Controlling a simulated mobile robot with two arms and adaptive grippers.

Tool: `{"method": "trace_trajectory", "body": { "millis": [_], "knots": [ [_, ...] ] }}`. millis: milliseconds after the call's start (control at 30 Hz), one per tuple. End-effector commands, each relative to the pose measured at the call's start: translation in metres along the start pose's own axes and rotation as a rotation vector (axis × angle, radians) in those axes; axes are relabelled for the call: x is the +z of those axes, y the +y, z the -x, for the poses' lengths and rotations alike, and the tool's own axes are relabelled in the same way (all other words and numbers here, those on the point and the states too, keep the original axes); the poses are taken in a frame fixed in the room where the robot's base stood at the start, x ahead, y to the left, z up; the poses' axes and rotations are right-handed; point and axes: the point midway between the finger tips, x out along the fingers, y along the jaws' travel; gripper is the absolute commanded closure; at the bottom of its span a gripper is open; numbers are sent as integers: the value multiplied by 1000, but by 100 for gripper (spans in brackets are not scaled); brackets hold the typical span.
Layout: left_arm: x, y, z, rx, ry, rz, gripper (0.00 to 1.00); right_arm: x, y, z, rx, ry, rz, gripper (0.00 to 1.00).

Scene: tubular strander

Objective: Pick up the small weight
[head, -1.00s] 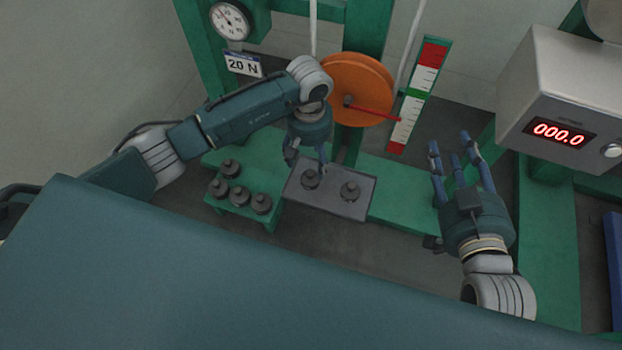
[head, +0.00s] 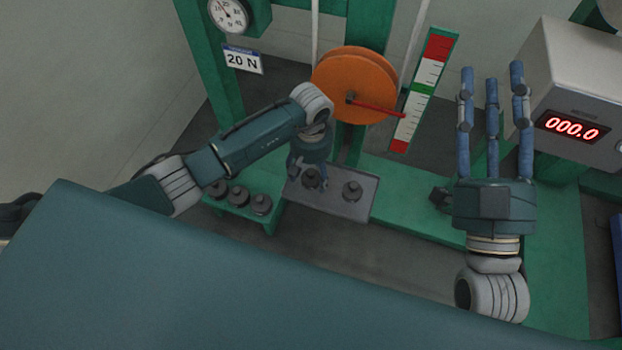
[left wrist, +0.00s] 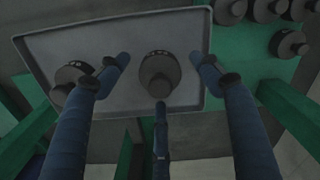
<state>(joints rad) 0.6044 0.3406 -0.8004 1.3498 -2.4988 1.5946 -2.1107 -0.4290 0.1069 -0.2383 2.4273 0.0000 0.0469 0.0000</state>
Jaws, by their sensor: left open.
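Two dark round weights with knobs stand on a grey tray (head: 333,204). The left one (head: 311,179) is partly covered by my left gripper (head: 308,168); the right one (head: 352,191) stands clear. In the left wrist view, one weight (left wrist: 159,76) sits between the spread blue fingers of my left gripper (left wrist: 160,72), with no clear contact. The other weight (left wrist: 70,82) is partly behind the left finger. I cannot tell which is smaller. My left gripper is open. My right gripper (head: 493,85) is open and empty, fingers spread upward, far right of the tray.
More dark weights (head: 261,204) stand on a green stand (head: 270,220) left of the tray, partly behind my left arm. An orange wheel (head: 352,85) with a red pointer and a scale (head: 424,90) stand behind. A display box (head: 570,105) is at the right.

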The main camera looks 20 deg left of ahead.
Motion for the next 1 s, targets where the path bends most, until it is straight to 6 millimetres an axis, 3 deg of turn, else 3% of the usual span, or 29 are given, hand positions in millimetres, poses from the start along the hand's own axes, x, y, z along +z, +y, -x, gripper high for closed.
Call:
{"method": "trace_trajectory", "body": {
  "millis": [333,667,1000],
  "knots": [
    [0,0,-4,0,0,0,35,-9,-1,0,-2,41,-2,60],
    [0,0,-4,0,0,0,99,-9,-1,0,-2,39,-2,60],
    [-1,1,-2,2,2,0,100,-8,-1,0,-2,35,-2,60]
  ]
}}
